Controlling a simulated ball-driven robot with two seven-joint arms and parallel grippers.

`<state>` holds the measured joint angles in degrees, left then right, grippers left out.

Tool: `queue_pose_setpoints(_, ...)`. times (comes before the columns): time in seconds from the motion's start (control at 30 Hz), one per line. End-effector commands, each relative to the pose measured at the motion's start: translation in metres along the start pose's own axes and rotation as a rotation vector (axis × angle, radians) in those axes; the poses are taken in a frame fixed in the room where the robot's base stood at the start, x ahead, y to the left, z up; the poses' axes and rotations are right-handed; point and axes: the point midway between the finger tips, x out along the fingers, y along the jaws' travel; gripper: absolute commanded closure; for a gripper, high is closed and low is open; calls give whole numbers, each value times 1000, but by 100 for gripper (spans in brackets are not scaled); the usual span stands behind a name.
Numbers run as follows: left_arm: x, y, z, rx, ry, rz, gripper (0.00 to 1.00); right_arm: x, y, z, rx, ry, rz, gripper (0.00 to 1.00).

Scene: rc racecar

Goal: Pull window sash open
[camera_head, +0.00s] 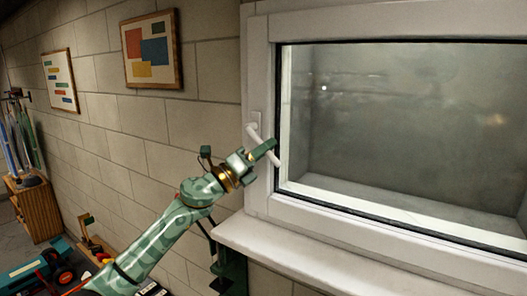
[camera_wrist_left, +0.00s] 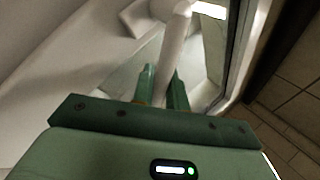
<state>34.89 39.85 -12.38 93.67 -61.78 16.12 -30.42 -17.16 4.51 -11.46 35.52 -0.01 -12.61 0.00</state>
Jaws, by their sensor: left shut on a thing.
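The white window sash (camera_head: 262,192) stands in its frame in the wall, with a dark seal around grey glass (camera_head: 400,120). I cannot tell whether it stands slightly ajar. A white handle (camera_head: 255,132) is on the sash's left side and slants down to the right. My left gripper (camera_head: 268,148) is at the lower part of this handle. In the left wrist view the two green fingers (camera_wrist_left: 162,88) are shut on the white handle bar (camera_wrist_left: 172,48), which runs between them. The fingers hide part of the handle in the head view. My right gripper is not in view.
A white sill (camera_head: 300,258) juts out below the window. Two framed pictures, one near (camera_head: 152,50) and one farther (camera_head: 60,82), hang on the block wall to the left.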

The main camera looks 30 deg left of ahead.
Motion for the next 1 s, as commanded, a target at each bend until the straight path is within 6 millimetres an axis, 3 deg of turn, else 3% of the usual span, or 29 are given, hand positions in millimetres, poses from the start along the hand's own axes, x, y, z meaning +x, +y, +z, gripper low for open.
queue_pose_setpoints(0.5, 14, -22, 16, -378, -254, 1, 100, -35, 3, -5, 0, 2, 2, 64)
queue_pose_setpoints(1.0, 19, -29, 22, -542, -366, 2, 100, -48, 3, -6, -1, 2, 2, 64)
